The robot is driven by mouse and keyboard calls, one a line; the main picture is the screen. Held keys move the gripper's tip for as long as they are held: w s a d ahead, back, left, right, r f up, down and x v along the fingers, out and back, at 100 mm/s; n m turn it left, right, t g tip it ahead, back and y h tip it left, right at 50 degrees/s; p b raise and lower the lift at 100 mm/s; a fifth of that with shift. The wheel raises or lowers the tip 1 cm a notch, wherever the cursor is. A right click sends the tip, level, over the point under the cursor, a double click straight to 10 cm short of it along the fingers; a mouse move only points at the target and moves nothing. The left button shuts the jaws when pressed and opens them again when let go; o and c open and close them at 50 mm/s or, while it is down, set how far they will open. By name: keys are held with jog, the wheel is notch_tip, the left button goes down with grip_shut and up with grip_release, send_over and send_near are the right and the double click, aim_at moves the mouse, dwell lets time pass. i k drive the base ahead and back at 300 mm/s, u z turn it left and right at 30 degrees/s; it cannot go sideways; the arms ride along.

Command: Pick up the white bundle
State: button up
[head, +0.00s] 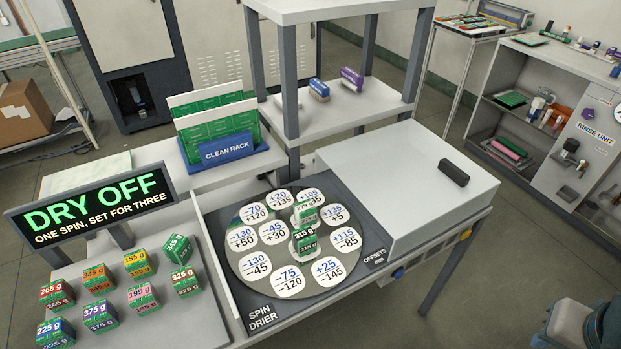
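No bundle here is plainly white all over. A pale bundle with a whitish label (305,212) stands on the round plate of the spin drier (243,270), just behind a bundle with a dark label reading 315 g (304,240). On the shelf under the raised top, a small pale item (283,101) sits partly behind a grey post; I cannot tell what it is. My gripper is not in view; only what looks like a part of my arm shows at the bottom right corner.
Several labelled bundles (142,297) stand on the grey board at left, one tilted (179,250). The DRY OFF sign (92,208) rises behind them.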

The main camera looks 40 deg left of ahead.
aim_at(305, 212)
jog(key=u, duration=0.8)
jog(key=i, duration=0.8)
jog(key=u, duration=1.25)
jog(key=i, duration=0.2)
jog(key=u, duration=0.15)
